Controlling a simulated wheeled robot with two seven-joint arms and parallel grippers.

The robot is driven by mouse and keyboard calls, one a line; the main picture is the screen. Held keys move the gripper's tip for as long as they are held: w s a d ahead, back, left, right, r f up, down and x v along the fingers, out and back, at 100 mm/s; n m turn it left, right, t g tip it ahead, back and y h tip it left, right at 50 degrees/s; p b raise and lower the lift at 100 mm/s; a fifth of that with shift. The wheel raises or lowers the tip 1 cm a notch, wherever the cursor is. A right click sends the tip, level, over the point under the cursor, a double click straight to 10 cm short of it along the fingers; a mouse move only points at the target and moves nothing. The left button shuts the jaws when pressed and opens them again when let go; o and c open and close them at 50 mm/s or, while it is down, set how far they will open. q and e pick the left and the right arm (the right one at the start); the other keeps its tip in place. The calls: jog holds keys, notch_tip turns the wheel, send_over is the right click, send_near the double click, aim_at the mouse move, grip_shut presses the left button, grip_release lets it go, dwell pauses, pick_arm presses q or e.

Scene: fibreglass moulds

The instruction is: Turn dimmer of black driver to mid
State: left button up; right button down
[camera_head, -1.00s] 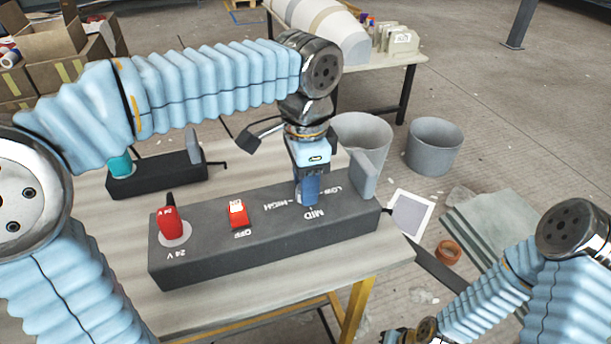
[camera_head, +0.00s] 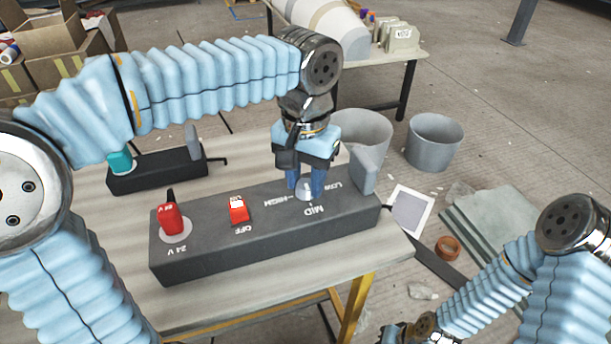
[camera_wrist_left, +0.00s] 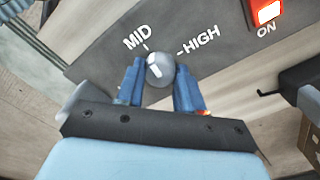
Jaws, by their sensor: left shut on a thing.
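The black driver (camera_head: 270,235) is a long dark box on the table, with a red selector knob marked 24 V (camera_head: 170,220), a red rocker switch (camera_head: 238,209) and a dimmer marked LOW, MID and HIGH. My left gripper (camera_head: 305,190) points down at the dimmer and is shut on its knob. In the left wrist view the round grey dimmer knob (camera_wrist_left: 160,69) sits between the two blue fingers (camera_wrist_left: 158,88), with a white mark on top. MID and HIGH are readable there; LOW is not in that view. My right gripper is out of view; only its arm shows at lower right.
A smaller black box with a teal knob (camera_head: 121,161) stands behind on the same table (camera_head: 250,310). A grey upright piece (camera_head: 363,175) stands at the driver's right end. Grey buckets (camera_head: 434,142) stand on the floor beyond. Cardboard boxes (camera_head: 40,45) are at the back left.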

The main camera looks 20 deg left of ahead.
aim_at(306, 184)
pick_arm(q)
jog(key=shift+n, duration=0.5)
jog(key=o, duration=1)
jog(key=shift+o, duration=0.2)
notch_tip(306, 184, up, 14)
jog(key=shift+f, duration=0.1)
